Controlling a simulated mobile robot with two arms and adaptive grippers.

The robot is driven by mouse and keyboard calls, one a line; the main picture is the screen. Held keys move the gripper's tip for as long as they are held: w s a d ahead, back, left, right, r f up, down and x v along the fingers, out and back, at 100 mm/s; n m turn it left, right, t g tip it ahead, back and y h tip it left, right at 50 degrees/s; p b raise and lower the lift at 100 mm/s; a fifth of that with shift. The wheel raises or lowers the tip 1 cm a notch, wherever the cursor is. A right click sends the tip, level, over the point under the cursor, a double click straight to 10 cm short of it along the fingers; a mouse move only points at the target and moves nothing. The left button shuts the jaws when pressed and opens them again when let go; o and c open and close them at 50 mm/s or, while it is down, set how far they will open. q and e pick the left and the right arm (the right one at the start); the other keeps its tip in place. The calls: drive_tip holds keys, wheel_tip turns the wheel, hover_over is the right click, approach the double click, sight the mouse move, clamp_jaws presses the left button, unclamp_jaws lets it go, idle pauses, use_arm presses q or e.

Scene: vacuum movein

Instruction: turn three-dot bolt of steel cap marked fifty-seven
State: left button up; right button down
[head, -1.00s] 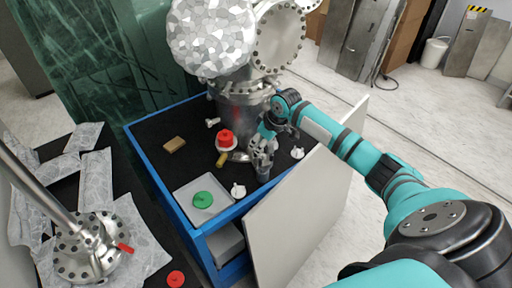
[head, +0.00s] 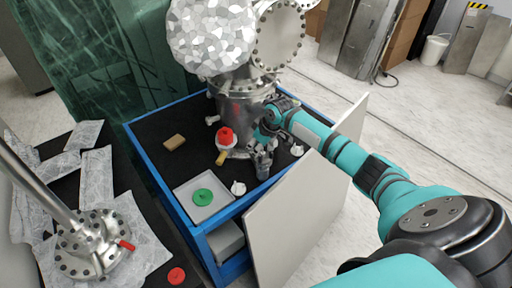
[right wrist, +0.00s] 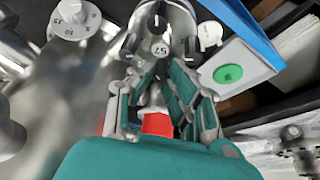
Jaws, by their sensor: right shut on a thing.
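My right gripper (head: 262,168) reaches down over the blue-framed cart, beside the steel vessel. In the right wrist view its fingers (right wrist: 163,78) are closed together against the near edge of the steel cap (right wrist: 148,58), which is marked 57. The cap carries dark, knob-like bolts with white marks, at the far end (right wrist: 157,15), the left (right wrist: 130,43) and the right (right wrist: 191,48). The gripper is shut on a bolt of the cap that its fingers mostly hide. Dot counts on the bolts are too small to read. My left gripper is not in view.
A steel vessel (head: 236,103) stands at the cart's back. A red knob (head: 225,135), a brown block (head: 174,142), white knobs (head: 238,188) and a tray (head: 205,211) with a green disc (head: 203,196) lie around. A pale panel (head: 297,208) leans at the cart's right.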

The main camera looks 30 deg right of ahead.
drive_tip(key=shift+r, duration=0.1)
drive_tip(key=m+p, duration=0.2)
drive_tip(key=m+h+p, duration=0.1)
drive_tip(key=p, duration=0.2)
drive_tip(key=shift+a+r+m, duration=0.15)
drive_tip(key=shift+m, duration=0.25)
drive_tip(key=shift+m+h+p, duration=0.3)
drive_tip(key=shift+p, duration=0.1)
drive_tip(key=shift+f, duration=0.25)
drive_tip(key=c, duration=1.6)
unclamp_jaws()
drive_tip(key=v, duration=1.2)
